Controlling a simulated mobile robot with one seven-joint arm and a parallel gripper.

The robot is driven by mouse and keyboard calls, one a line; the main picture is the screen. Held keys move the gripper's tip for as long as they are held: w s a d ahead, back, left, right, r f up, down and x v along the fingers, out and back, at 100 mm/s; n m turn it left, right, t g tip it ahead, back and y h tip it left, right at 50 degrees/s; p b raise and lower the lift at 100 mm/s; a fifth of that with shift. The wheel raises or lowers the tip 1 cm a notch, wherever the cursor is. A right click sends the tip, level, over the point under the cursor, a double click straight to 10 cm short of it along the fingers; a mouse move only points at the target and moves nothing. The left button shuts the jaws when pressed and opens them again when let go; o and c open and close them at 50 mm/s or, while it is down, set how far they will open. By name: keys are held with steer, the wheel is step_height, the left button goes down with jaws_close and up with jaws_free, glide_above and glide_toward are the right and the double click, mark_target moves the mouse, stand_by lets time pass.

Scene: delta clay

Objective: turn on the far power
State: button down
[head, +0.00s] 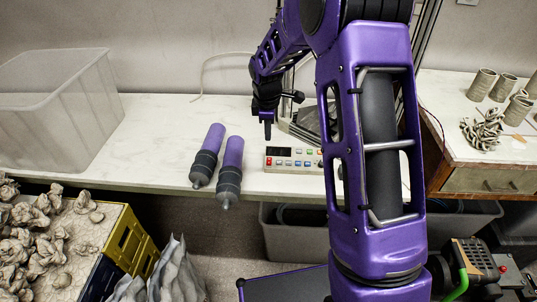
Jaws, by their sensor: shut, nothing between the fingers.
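A small pale control box (292,159) with several coloured buttons lies on the white bench near its front edge. Two rows of buttons show, in red, blue, green and other colours. Its right end is hidden behind my arm. I cannot read any labels, so I cannot tell which button is the power. My gripper (267,136) is shut and empty, pointing down just above and behind the box's left end. I cannot tell whether its tip touches anything.
Two purple and grey tools (231,165) lie left of the box on the white bench (150,125). A clear plastic bin (60,120) stands at the far left. Tin cans (482,84) stand on the right-hand cabinet. A yellow crate (128,245) is on the floor.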

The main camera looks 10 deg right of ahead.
mark_target(269, 164)
steer(key=f, duration=0.4)
steer(key=w+f, duration=0.1)
steer(key=f, duration=0.4)
steer(key=w+f+b, duration=0.1)
steer(key=f, duration=0.3)
steer(key=shift+w+d+f, duration=0.25)
steer(key=shift+d+f, duration=0.1)
